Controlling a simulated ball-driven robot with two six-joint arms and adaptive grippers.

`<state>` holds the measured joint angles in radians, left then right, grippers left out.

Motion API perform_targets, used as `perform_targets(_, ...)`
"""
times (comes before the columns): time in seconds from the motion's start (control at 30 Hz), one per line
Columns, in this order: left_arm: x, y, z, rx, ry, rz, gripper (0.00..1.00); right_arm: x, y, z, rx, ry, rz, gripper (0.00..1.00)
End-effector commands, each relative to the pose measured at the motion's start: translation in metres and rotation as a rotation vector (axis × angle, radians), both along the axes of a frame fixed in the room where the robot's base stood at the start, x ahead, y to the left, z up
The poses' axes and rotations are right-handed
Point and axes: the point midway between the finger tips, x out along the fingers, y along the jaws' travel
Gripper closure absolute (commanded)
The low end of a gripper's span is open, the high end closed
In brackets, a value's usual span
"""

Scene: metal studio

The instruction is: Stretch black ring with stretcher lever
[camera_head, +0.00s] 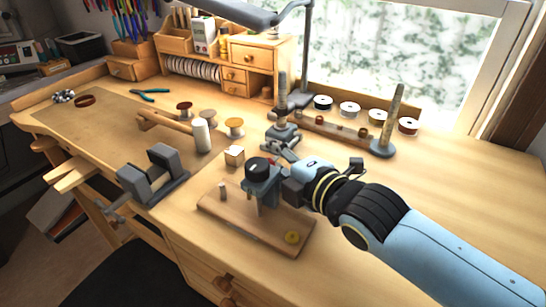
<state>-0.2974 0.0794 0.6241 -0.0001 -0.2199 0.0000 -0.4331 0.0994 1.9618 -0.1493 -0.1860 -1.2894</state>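My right gripper (266,187) reaches in from the right, over a wooden board (240,225) near the table's front edge. A black round piece (257,164) shows at its fingers, on top of a grey-blue body. I cannot tell if this is the black ring, or if the fingers are closed on it. A grey metal stand with an upright post (282,95) is just behind the gripper; small grey parts at its foot may be a lever, partly hidden by my wrist. My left gripper is not in view.
A grey vise (153,178) stands at the left. A tapered post (391,120) stands right. The right table top is clear.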

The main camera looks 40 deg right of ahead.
Motion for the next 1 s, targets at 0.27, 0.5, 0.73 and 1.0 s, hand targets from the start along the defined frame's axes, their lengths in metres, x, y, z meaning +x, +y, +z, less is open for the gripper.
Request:
perform_targets(0.27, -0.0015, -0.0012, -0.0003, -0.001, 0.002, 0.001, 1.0, -0.0003, 0.0, -0.0002, 0.0, 0.001, 0.0, 0.78)
perform_targets(0.5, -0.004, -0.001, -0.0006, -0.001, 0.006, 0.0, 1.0, -0.0004, 0.0, -0.0002, 0.0, 0.0, 0.0, 1.0)
perform_targets(0.73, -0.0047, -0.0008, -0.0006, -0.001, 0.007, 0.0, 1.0, -0.0007, 0.0, -0.0005, 0.0, 0.001, 0.0, 1.0)
perform_targets(1.0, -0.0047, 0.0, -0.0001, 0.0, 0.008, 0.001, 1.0, -0.0012, 0.0, -0.001, 0.001, 0.004, 0.0, 1.0)
